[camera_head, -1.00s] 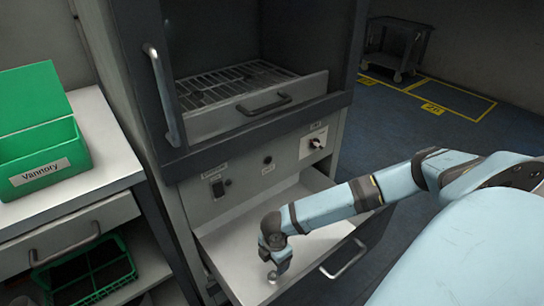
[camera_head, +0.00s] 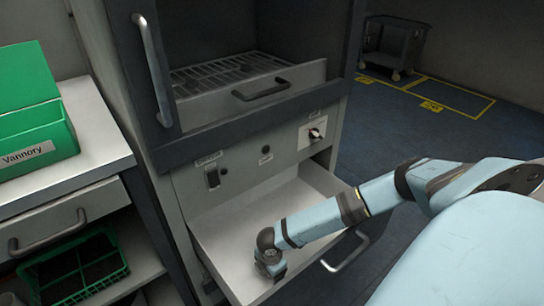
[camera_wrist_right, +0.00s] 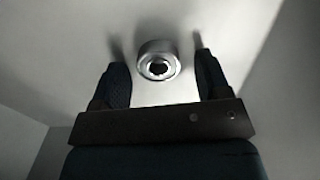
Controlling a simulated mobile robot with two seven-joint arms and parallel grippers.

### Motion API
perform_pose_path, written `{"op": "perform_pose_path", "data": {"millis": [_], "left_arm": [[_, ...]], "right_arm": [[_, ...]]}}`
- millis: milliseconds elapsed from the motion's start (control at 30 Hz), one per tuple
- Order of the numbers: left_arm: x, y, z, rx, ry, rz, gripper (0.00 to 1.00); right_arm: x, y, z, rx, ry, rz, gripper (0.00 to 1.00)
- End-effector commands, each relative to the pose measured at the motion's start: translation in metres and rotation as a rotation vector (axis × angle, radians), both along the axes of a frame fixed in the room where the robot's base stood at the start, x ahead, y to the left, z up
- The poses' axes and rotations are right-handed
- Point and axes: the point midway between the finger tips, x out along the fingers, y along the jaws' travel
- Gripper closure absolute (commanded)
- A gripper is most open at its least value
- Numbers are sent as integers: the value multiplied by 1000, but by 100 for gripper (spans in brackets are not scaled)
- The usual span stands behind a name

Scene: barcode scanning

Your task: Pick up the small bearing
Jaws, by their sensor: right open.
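The small bearing (camera_wrist_right: 158,61) is a shiny metal ring with a dark hole, lying on the pale floor of the open drawer (camera_head: 225,222). In the right wrist view it sits between the two fingertips of my right gripper (camera_wrist_right: 160,72), with a gap on each side. The right gripper is open and reaches down into the drawer. In the head view my right wrist (camera_head: 268,252) hides the bearing and the fingers are not clear. My left gripper is not in view.
The drawer's front has a metal handle (camera_head: 345,252). Above it is a cabinet with a wire rack (camera_head: 235,70) and a door handle (camera_head: 152,70). A green box (camera_head: 35,140) labelled Vannory stands on the left counter, with a green crate (camera_head: 75,270) below.

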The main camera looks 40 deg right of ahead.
Motion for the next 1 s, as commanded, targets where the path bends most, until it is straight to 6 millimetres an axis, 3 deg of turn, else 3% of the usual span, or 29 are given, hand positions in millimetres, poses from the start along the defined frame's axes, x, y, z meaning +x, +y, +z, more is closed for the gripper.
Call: {"op": "perform_pose_path", "data": {"millis": [67,200,300,567,733,867,1000], "left_arm": [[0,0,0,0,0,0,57],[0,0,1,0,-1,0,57],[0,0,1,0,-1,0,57],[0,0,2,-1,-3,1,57],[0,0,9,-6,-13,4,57],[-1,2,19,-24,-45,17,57],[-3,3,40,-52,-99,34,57]], "right_arm": [[0,0,1,0,0,0,33],[0,0,1,0,0,0,65],[0,0,1,0,0,0,83],[0,0,1,0,0,0,83],[0,0,12,1,-1,-1,83],[0,-1,32,0,-1,-1,83],[0,-1,66,1,-2,0,83]]}}
